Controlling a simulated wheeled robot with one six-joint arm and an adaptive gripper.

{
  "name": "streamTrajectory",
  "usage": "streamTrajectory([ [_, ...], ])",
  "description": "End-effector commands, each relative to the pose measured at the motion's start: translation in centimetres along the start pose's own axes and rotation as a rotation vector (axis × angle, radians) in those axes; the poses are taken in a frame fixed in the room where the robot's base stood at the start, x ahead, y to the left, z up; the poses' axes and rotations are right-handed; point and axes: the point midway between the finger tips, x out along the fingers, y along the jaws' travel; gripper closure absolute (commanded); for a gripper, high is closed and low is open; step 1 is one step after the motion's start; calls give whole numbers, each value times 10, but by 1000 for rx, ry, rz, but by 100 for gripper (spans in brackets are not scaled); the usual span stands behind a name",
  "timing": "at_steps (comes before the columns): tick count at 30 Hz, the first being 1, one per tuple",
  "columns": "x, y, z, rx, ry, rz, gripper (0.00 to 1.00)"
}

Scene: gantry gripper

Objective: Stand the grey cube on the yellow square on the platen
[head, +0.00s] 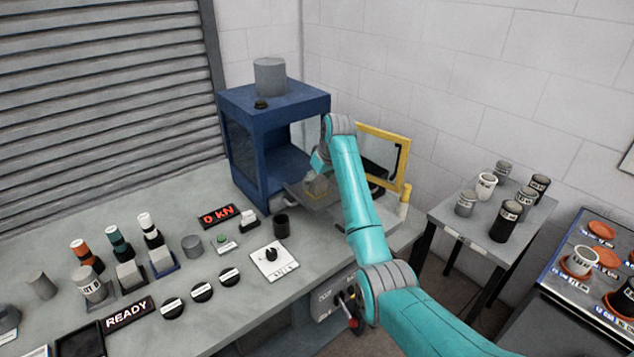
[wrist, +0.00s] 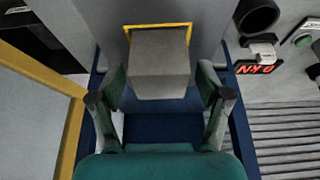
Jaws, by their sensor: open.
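The grey cube (wrist: 160,80) is in the middle of the wrist view, over the platen (wrist: 205,40). My gripper (wrist: 161,97) is open, with one finger at each side of the cube and a gap on both sides. In the head view my gripper (head: 317,182) is low over the platen (head: 322,203) in front of the blue press; my arm partly covers it.
The blue press (head: 245,145) stands behind and left of my gripper. Its yellow-framed door (head: 384,132) is swung open close to the right of my arm. A side table with several pots is at right.

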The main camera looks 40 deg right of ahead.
Motion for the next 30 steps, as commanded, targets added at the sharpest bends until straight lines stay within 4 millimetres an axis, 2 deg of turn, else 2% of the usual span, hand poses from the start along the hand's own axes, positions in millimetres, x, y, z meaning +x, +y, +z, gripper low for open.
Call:
streamTrajectory([
  [12,-76,1,0,0,2,2,23],
  [18,-105,0,0,0,1,1,23],
  [24,-116,0,0,0,-1,0,23],
  [30,-116,0,0,0,-1,0,23],
])
